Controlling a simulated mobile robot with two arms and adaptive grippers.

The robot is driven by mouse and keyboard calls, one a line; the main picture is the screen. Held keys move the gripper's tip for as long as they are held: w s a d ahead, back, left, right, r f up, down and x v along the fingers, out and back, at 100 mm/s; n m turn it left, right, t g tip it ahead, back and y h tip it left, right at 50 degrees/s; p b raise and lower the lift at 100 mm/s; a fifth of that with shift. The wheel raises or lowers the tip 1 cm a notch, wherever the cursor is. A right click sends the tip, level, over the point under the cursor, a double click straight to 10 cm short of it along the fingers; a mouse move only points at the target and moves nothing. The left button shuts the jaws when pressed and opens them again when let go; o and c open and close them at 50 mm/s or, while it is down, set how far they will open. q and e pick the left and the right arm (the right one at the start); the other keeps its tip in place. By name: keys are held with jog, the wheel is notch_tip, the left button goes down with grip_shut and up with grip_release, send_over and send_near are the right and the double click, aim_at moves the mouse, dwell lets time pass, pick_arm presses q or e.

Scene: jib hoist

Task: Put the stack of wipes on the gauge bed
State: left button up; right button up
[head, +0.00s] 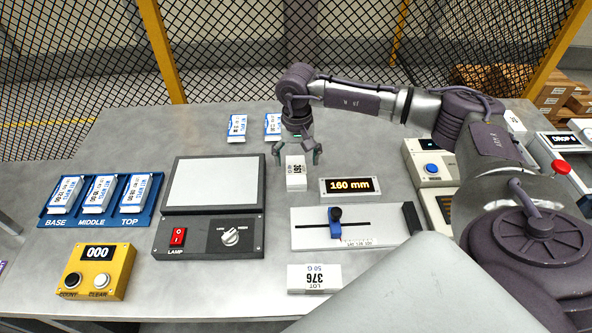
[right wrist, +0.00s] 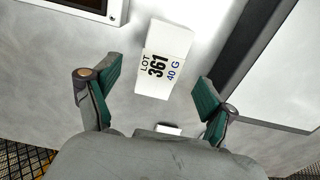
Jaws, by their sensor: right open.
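A white block labelled LOT 361, 40 G (head: 296,174), which looks like a stack of wipes, stands on the table in the head view. My right gripper (head: 297,152) is open just above and behind it. In the right wrist view the block (right wrist: 163,62) lies ahead, between the lines of the two spread fingers, with no visible contact. A second white block, LOT 376, 50 G (head: 314,279), lies nearer the front. The pale gauge bed (head: 307,237) with a blue slider and a scale lies between the two blocks. My left gripper is not in view.
A 160 mm display (head: 351,190) stands behind the gauge bed. A lamp box with a pale panel (head: 212,183) is to the left, with a blue tray (head: 76,220) and yellow counter (head: 98,270) beyond. A boxed device with a blue button (head: 430,165) stands right.

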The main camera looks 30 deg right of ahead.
aim_at(296, 169)
notch_tip(296, 169, down, 4)
jog(key=shift+w+r+p, duration=0.15)
jog(key=shift+p, duration=0.7)
jog(key=shift+f, duration=0.45)
jog(key=c, duration=1.4)
jog(key=shift+o, duration=0.2)
